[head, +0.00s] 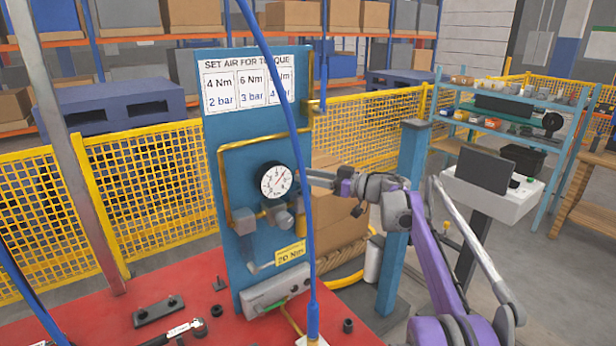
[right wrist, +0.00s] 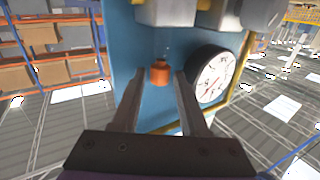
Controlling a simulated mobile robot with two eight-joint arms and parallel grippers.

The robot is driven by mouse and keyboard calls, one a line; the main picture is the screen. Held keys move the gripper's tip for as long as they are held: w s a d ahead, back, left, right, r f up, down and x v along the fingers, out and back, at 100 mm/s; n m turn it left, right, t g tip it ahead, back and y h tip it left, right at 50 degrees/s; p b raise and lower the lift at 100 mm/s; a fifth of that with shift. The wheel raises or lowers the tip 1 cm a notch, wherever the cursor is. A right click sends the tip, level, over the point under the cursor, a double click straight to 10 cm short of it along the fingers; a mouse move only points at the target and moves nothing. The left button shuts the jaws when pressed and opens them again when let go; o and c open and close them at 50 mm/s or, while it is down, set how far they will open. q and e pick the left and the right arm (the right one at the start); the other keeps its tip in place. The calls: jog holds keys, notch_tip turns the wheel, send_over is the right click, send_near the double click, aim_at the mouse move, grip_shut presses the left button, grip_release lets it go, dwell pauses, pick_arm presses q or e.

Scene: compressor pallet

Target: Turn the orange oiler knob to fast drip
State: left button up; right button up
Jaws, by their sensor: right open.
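The orange oiler knob (right wrist: 159,73) shows in the right wrist view as a small orange cap in front of the blue panel (right wrist: 172,40). My right gripper (right wrist: 160,82) is open, with one finger to each side of the knob in that picture. I cannot tell whether the fingertips reach the knob or stop short of it. In the head view my right gripper (head: 318,178) comes in from the right, just beside the round gauge (head: 277,180). The knob cannot be made out in the head view. My left gripper is not in view.
The gauge's white dial (right wrist: 216,82) is close to the right finger in the wrist view. Yellow pipe (head: 222,185) and grey fittings (head: 244,221) are on the panel. A blue hose (head: 311,240) hangs in front of it. A red table (head: 200,300) carries loose tools.

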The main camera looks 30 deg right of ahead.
jog(key=b+v, duration=0.1)
jog(key=v, duration=0.9)
jog(key=shift+s, duration=0.25)
jog(key=shift+d, duration=0.1)
jog(key=s+a+m+t+h+b, duration=0.1)
jog(key=a+m+t+h+b, duration=0.2)
jog(key=a+m+h+b, duration=0.65)
jog(key=w+n, duration=0.1)
jog(key=w, duration=0.2)
jog(key=w+d+h+p, duration=0.1)
jog(key=w, duration=0.2)
jog(key=w+d+n+p, duration=0.1)
jog(key=w, duration=0.3)
jog(key=shift+w+r+n, duration=0.1)
jog(key=shift+r+n, duration=0.25)
grip_shut()
